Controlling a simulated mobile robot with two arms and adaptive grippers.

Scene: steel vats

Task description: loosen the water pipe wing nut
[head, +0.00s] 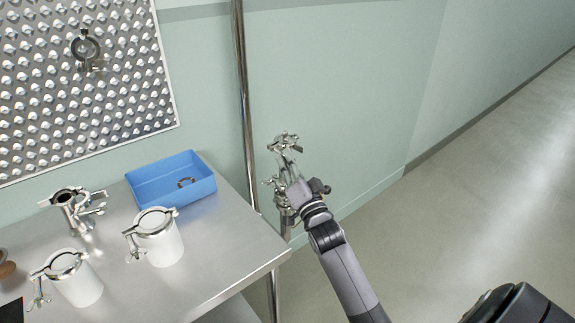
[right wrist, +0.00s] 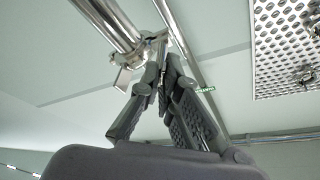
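The steel water pipe (right wrist: 108,22) carries a ring clamp (right wrist: 150,46) with small metal fittings. A flat shiny wing-like piece (right wrist: 122,79) sticks out beside the clamp. In the head view the pipe fitting (head: 284,142) stands right of the table, partly covered by my right arm. My right gripper (head: 290,165) is up at this fitting. In the right wrist view the gripper (right wrist: 164,66) has its fingertips close together at the clamp's edge. The contact spot is hidden, so I cannot tell whether they hold the wing nut. My left gripper is not in view.
A steel table (head: 215,262) at left holds a blue bin (head: 150,190) with a small ring, white canisters (head: 160,240) with clamps, and a pipe piece (head: 75,212). A thin vertical pipe (head: 242,90) runs along the wall. Floor at right (head: 480,180) is clear.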

